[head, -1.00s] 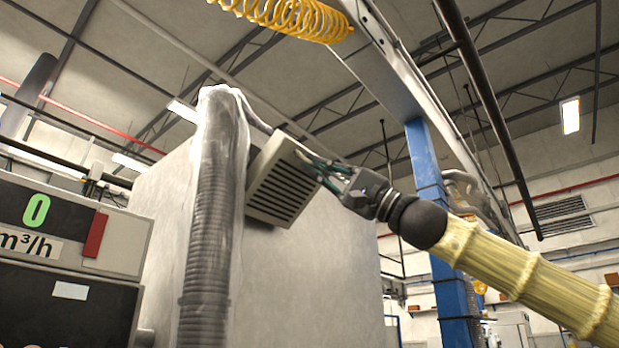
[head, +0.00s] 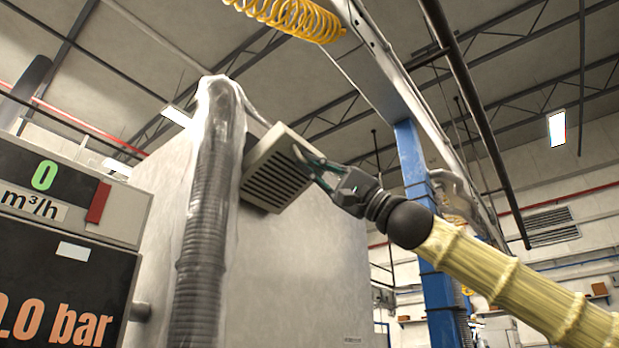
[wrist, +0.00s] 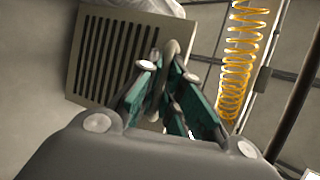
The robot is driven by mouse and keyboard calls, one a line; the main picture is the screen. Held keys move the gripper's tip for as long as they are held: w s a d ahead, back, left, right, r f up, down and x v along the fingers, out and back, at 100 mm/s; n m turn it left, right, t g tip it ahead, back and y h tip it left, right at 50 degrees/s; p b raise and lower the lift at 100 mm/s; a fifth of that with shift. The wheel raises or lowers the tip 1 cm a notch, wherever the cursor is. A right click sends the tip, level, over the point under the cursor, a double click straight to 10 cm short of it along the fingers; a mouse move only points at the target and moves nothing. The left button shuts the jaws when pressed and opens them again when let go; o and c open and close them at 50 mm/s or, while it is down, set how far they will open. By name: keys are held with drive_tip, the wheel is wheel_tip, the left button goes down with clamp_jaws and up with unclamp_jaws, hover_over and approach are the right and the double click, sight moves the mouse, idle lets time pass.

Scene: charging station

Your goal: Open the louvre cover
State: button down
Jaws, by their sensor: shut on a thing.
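The louvre cover (head: 270,182) is a beige slatted panel high on the pale cabinet wall, just right of the grey hose. A dark strip shows behind its upper left side; how far it stands from the wall is hard to tell. It fills the upper left of the wrist view (wrist: 108,60). My gripper (head: 308,160) is at the cover's right edge, coming from the right. In the wrist view, its green-sided fingers (wrist: 168,85) are shut around the looped handle (wrist: 172,58) at the cover's right side. The grip's inner contact is partly hidden.
A ribbed hose (head: 205,230) in clear wrap runs down just left of the cover. A gauge panel (head: 70,210) stands at the left. A blue post (head: 415,170) stands behind my arm, and a yellow coiled hose (head: 290,15) hangs above.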

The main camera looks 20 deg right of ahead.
wheel_tip(320, 180, down, 7)
drive_tip(key=w+b, duration=0.1)
drive_tip(key=b, duration=0.5)
drive_tip(key=shift+a+r, duration=0.2)
drive_tip(key=shift+a, duration=0.1)
drive_tip(key=shift+w+b, duration=0.1)
drive_tip(key=shift+b, duration=0.25)
drive_tip(key=c, duration=1.9)
unclamp_jaws()
drive_tip(key=shift+o, duration=0.2)
drive_tip(key=shift+f, duration=0.1)
drive_tip(key=v, duration=1.2)
